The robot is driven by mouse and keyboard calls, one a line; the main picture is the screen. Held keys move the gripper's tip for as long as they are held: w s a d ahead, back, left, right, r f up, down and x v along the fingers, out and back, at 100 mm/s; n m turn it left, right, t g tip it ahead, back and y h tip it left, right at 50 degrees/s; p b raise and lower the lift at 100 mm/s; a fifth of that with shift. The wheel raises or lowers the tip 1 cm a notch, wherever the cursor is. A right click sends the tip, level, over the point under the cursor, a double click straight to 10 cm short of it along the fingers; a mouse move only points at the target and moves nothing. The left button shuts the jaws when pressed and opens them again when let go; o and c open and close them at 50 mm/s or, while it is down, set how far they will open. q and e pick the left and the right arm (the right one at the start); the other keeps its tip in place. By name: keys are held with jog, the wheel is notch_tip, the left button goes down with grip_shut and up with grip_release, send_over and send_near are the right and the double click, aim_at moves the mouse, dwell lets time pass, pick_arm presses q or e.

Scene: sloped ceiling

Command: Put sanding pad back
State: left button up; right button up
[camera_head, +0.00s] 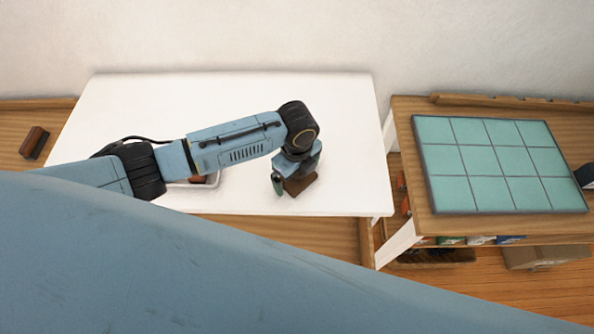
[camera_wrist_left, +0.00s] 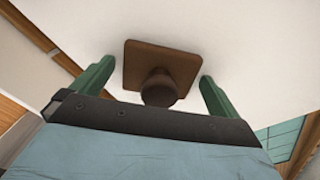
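A brown square pad with a round knob (camera_wrist_left: 160,68), which looks like the sanding pad, lies on the white table. In the head view the pad (camera_head: 301,186) shows partly under my left gripper (camera_head: 296,172), near the table's front edge. In the left wrist view my left gripper (camera_wrist_left: 156,72) is open, with one green finger on each side of the knob and visible gaps to both. The fingers do not touch the pad there. My right gripper is not in view.
A shallow white tray (camera_head: 207,183) holding a reddish-brown item is partly hidden behind my left arm. A brown block (camera_head: 34,142) lies on the wooden surface at left. A teal tiled panel (camera_head: 492,165) lies on a wooden table at right. The white table (camera_head: 345,120) is mostly clear.

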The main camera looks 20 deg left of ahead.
pick_arm(q)
notch_tip(320, 180, up, 12)
jog(key=shift+r, duration=0.15)
dwell(0.4)
